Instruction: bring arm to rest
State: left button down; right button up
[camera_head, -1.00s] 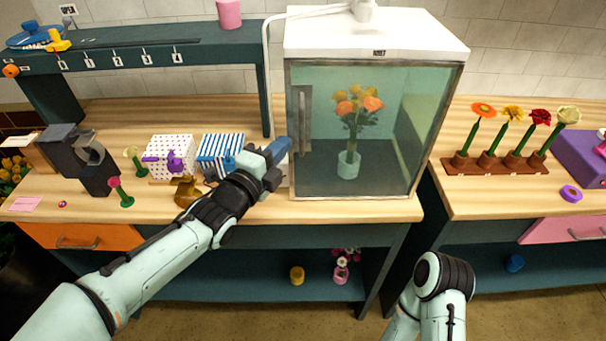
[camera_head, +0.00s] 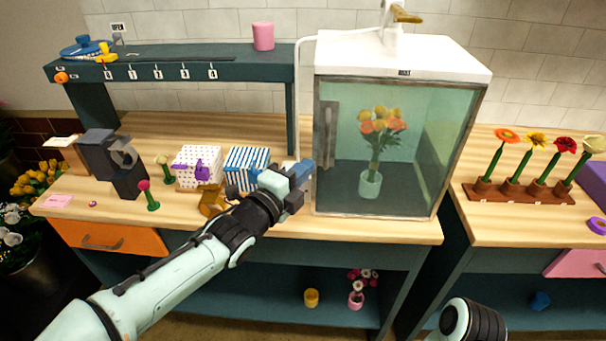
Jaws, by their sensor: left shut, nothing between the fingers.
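My left arm comes in from the lower left, and its left gripper (camera_head: 302,172) is in front of the lower left part of the glass cabinet (camera_head: 400,60), near its handle. The left gripper is shut with nothing in it. I cannot tell whether it touches the cabinet. My right arm shows only as a rounded link at the bottom right; its gripper is out of view. The cabinet door is closed, and a bouquet of orange and yellow flowers (camera_head: 381,125) stands inside in a pale green vase (camera_head: 370,184).
A blue striped box (camera_head: 246,160), a dotted white box (camera_head: 192,158) and a brown-gold item (camera_head: 211,200) are beside the left forearm. A dark machine (camera_head: 112,160) stands further left. A flower rack (camera_head: 520,193) is on the right counter. The wooden strip before the cabinet is narrow.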

pick_arm(q)
jog(key=s+a, duration=0.6)
jog(key=a, duration=0.2)
notch_tip(320, 180, down, 27)
jog(key=a+n+g+y+p, duration=0.3)
jog(key=n+g+y+p, duration=0.15)
jog(key=n, duration=0.65)
jog(key=s+a+f+n+g+y+p, duration=0.1)
jog(key=s+a+f+n+g, duration=0.1)
jog(key=s+f+n, duration=0.45)
jog(key=s+a+f+n+g+y+p, duration=0.1)
jog(key=s+a+f+n+g, duration=0.2)
jog(key=f, duration=0.6)
jog(key=s+f+n+g+p, duration=0.1)
jog(key=s+f+n+g, duration=0.2)
jog(key=s, duration=0.7)
jog(key=s+f+n+g+p, duration=0.2)
jog(key=s+n, duration=0.4)
jog(key=s, duration=0.5)
notch_tip(320, 180, down, 3)
jog(key=shift+s+d+r+g+y, duration=0.1)
jog(key=shift+s+d+g+y, duration=0.25)
jog(key=shift+g, duration=0.1)
jog(key=shift+w, duration=0.1)
